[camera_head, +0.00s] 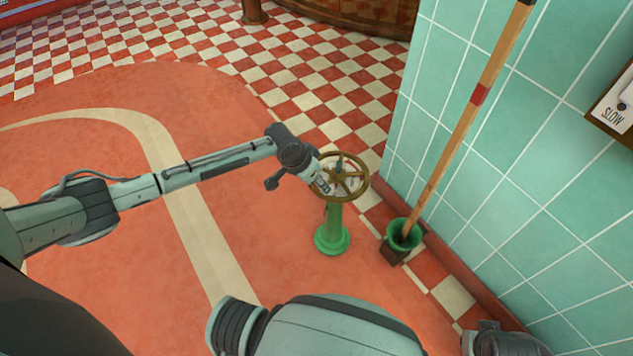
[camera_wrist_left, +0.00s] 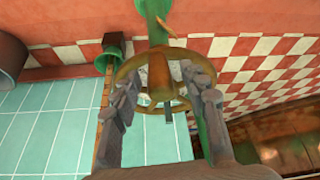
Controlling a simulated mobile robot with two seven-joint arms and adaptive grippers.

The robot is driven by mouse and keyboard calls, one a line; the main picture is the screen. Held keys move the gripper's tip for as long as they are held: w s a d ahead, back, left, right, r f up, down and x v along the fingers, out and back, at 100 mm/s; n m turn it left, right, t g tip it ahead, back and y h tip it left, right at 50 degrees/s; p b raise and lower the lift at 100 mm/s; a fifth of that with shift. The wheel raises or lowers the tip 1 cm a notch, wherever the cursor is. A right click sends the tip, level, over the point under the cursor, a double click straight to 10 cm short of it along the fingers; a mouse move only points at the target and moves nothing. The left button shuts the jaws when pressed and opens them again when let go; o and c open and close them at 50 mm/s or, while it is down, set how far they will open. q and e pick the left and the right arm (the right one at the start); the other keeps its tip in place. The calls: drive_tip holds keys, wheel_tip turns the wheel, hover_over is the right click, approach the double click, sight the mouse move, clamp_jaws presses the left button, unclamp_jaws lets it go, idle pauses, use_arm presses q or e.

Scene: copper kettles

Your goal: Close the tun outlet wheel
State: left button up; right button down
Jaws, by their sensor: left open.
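The outlet wheel (camera_head: 365,178) is a brass-brown, spoked handwheel on top of a short green pedestal (camera_head: 333,238). In the left wrist view the wheel (camera_wrist_left: 158,72) lies in the middle, with the green post (camera_wrist_left: 153,20) beyond it. My left gripper (camera_head: 324,181) is at the left side of the wheel in the head view. In the left wrist view the gripper (camera_wrist_left: 160,85) is open, one finger on each side of the wheel's middle, overlapping the rim. I cannot tell whether the fingers touch it. My right gripper is not in view.
A wooden pole (camera_head: 460,135) stands in a green bucket (camera_head: 403,236) just right of the pedestal, leaning by the teal tiled wall (camera_head: 560,190). A sign (camera_head: 615,112) hangs on that wall. The red floor (camera_head: 120,260) left of the pedestal is clear.

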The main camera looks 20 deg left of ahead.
use_arm(q)
drive_tip(key=shift+w+f, duration=0.1)
drive_tip(key=shift+f, duration=0.25)
clamp_jaws()
